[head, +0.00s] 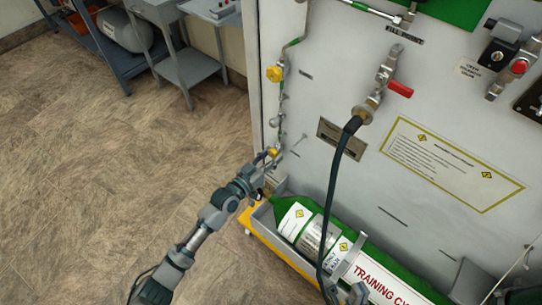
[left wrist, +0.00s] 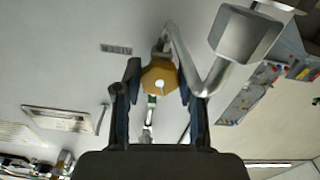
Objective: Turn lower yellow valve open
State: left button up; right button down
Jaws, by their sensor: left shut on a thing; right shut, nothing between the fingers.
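The lower yellow valve (head: 272,152) is on the left edge of the grey panel, low on a thin pipe line. My left gripper (head: 264,160) reaches it from below left in the head view. In the left wrist view the yellow valve knob (left wrist: 159,79) sits between the two fingers of my left gripper (left wrist: 160,90), which is shut on it. An upper yellow valve (head: 274,74) is higher on the same line.
A green and white training cylinder (head: 340,262) lies in a tray below the panel. A black hose (head: 334,185) hangs from a fitting near the red-handled valve (head: 400,89). Open floor (head: 110,150) lies to the left, with a grey cart (head: 185,70) behind.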

pick_arm(q)
jog(key=shift+n, duration=3.3)
jog(key=o, duration=1.1)
jog(key=shift+f, duration=0.1)
jog(key=shift+o, duration=0.2)
notch_tip(320, 180, up, 10)
